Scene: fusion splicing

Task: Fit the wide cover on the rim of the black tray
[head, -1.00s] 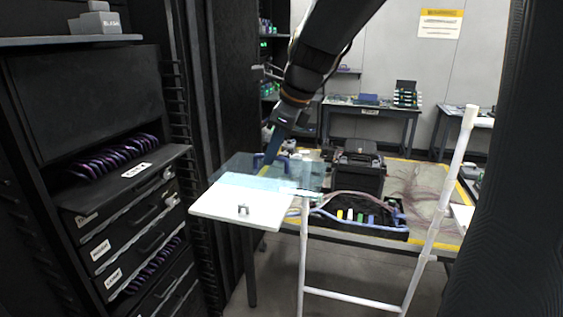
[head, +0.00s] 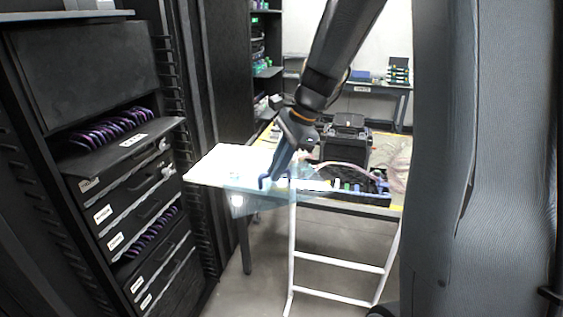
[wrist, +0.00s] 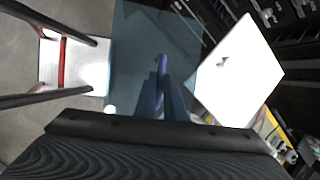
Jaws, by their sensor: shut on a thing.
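The wide cover (head: 243,203) is a see-through pale blue sheet with a dark blue handle. My gripper (head: 270,180) is shut on this handle and holds the cover in the air, in front of the table's near edge. In the wrist view the cover (wrist: 135,50) spreads beyond my gripper (wrist: 165,95), which hides part of it. The black tray (head: 372,198) lies on the table's near edge to the right of my gripper, with coloured pieces and cables in it. The cover is apart from the tray's right part; its left end is partly hidden.
A white board (head: 212,168) with a small handle lies at the table's left, close to the cover. A black case (head: 345,148) stands behind the tray. A white ladder (head: 335,260) stands in front of the table. A black rack (head: 85,75) with drawers fills the left.

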